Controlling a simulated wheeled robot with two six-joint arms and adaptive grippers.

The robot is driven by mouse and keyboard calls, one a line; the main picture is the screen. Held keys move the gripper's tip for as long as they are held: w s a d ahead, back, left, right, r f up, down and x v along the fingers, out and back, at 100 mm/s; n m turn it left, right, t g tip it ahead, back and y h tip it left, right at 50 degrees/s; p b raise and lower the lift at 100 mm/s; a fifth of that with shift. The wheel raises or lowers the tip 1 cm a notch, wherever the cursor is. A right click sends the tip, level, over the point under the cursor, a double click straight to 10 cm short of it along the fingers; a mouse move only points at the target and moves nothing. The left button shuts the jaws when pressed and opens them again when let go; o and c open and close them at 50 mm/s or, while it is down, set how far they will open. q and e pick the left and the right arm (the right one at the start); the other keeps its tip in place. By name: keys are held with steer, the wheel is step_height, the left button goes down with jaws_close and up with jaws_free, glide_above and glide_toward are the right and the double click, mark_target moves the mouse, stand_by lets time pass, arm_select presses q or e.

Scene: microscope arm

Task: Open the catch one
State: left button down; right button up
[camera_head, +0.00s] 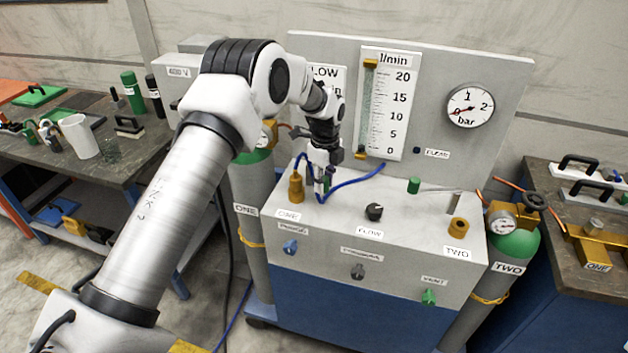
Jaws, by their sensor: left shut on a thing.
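A brass fitting (296,189) stands upright on the panel top at the label ONE (288,215). A blue hose (350,184) runs from beside this fitting, past my gripper, to the back of the panel. My left gripper (321,186) points down just right of the brass fitting, low over the panel top. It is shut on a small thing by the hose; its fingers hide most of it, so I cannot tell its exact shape. I cannot make out a separate catch at ONE. My right gripper is out of view.
The panel top also carries a black FLOW knob (374,212), a green peg (414,185) and a brass fitting TWO (459,229). The upright gauge board (436,120) stands behind. Cylinders ONE (258,195) and TWO (514,247) flank the cabinet. A cluttered bench (130,165) stands left.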

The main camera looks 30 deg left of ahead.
arm_select(q)
steer(key=w+d+n, duration=0.3)
steer(key=w+n, duration=0.2)
steer(key=shift+w, duration=0.25)
stand_by(0.4)
steer(key=c, duration=0.8)
jaws_free()
steer(key=shift+c, duration=0.2)
step_height(320, 180, up, 12)
